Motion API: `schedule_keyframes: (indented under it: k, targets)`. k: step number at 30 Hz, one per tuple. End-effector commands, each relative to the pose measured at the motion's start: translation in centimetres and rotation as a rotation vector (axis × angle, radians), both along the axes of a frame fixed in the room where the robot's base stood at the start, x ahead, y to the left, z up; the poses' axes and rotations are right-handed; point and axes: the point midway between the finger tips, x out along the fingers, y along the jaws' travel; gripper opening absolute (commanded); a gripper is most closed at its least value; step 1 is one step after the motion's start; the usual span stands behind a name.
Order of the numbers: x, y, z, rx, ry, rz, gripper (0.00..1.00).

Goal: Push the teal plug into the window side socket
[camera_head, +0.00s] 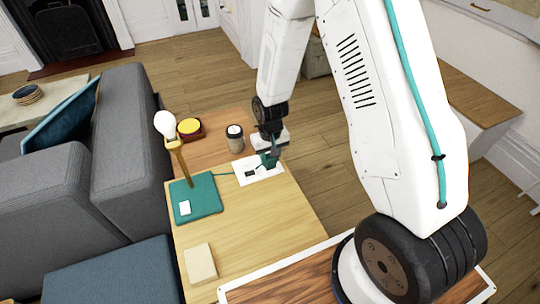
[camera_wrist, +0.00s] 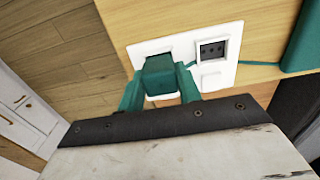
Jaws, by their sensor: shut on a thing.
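The teal plug (camera_wrist: 159,72) is between the two teal fingers of my gripper (camera_wrist: 160,86), which is shut on it. The plug is over the left part of the white socket plate (camera_wrist: 180,43) in the wrist view and covers most of what lies there. I cannot tell whether it is seated or just above the plate. A dark open socket (camera_wrist: 212,51) shows to its right, uncovered. In the head view my gripper (camera_head: 269,158) is low over the right end of the plate (camera_head: 247,176), and the plug is mostly hidden.
A lamp with a teal base (camera_head: 207,203) and a bare bulb (camera_head: 164,123) stands left of the plate, a teal cord between them. A cup (camera_head: 235,142), a yellow-topped item (camera_head: 189,128) and a beige block (camera_head: 200,264) are on the table. The table's right front is clear.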

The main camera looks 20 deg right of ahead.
Motion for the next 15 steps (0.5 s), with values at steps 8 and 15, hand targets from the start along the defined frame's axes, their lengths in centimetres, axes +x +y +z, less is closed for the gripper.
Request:
schedule_keyframes:
  k: [8, 15]
  targets:
    - [0.01, 0.0, -0.56, 0.0, 0.0, 0.0, 0.11]
    - [-0.01, 0.0, -1.05, 0.0, 0.0, 0.0, 0.11]
